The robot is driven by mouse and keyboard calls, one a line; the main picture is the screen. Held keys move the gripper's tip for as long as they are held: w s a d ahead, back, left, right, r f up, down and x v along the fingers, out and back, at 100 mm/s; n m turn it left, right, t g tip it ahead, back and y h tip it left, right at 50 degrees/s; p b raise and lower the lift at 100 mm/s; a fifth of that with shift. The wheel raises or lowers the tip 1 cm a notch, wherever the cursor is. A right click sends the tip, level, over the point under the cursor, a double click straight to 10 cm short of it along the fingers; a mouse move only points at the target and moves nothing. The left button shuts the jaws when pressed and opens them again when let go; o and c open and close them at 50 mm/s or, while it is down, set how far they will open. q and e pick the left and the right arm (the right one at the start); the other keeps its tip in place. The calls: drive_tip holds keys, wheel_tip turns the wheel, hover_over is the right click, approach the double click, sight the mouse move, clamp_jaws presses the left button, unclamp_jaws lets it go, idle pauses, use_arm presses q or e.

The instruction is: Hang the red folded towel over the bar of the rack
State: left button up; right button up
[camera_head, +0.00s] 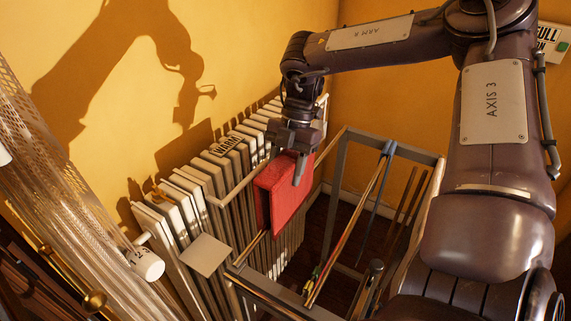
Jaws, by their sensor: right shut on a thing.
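The red folded towel (284,205) hangs in the middle of the head view, its broad face toward me. My right gripper (292,165) points down and is shut on the towel's upper edge. The rack (285,302) is a grey metal frame with bars. One pale bar (233,188) runs up to the towel from the left, and another (250,250) comes to its lower left edge. The towel covers parts of both bars, so I cannot tell whether it rests on either. My left gripper is not in view.
A white ribbed radiator (194,208) stands along the yellow wall behind the towel. Long thin rods (348,232) lie across the right side of the rack. A white knob (147,264) projects at the lower left. My right arm fills the right side.

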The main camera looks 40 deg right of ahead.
drive_tip(key=shift+f, duration=0.1)
drive_tip(key=shift+f+b, duration=2.4)
drive_tip(key=shift+f, duration=0.5)
drive_tip(key=shift+f+b, duration=2.35)
drive_tip(key=shift+f, duration=0.45)
drive_tip(key=o, duration=1.4)
drive_tip(key=shift+o, duration=0.2)
